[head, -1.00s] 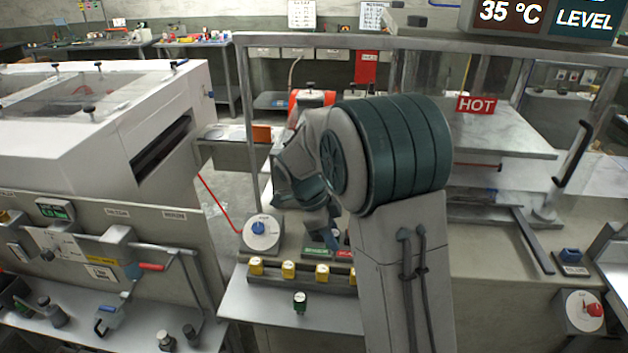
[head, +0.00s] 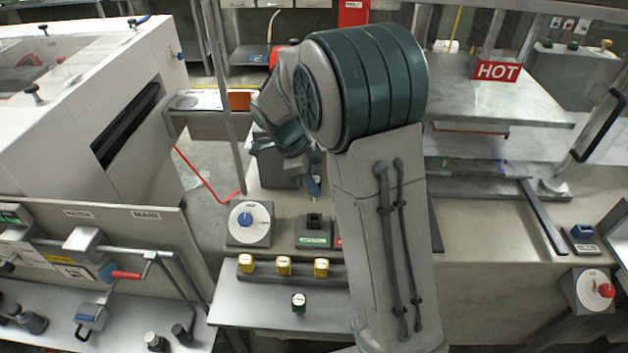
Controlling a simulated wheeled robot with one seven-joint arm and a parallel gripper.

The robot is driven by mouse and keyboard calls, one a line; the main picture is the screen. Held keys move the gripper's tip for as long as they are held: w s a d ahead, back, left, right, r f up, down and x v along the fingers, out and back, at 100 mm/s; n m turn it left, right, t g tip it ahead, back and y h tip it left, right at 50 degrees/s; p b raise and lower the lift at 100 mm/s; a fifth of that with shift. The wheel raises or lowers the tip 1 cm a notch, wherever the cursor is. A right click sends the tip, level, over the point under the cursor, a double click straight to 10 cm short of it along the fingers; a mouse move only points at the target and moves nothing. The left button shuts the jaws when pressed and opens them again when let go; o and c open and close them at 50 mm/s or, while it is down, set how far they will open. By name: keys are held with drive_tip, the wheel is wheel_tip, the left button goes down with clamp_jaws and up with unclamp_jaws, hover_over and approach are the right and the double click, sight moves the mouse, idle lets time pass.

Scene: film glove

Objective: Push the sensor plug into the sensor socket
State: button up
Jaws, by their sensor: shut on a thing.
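My gripper (head: 308,180) hangs at the end of the bent arm, above the middle of the bench. Its fingers are small and partly hidden by my arm. It is shut, and a small blue piece (head: 313,188) shows at its tip. I take this piece for the sensor plug, but its outline is unclear. I cannot pick out the sensor socket with certainty. A red label right of the green one is mostly covered by my arm.
A white dial with a blue knob (head: 248,222) stands left of the holder. Several yellow-capped pieces (head: 284,265) line a rail in front. A steel press with a HOT sign (head: 497,71) is at right. A thin upright post (head: 222,100) stands left of my arm.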

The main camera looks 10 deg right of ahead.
sight(313, 200)
wheel_tip(313, 200, down, 6)
drive_tip(key=b, duration=0.5)
drive_tip(key=shift+r+b, duration=0.1)
drive_tip(key=shift+b, duration=0.2)
drive_tip(key=shift+b, duration=0.7)
idle(1.5)
drive_tip(key=shift+f+b, duration=1.55)
drive_tip(key=shift+f, duration=0.1)
drive_tip(key=o, duration=1.1)
drive_tip(key=v, duration=1.4)
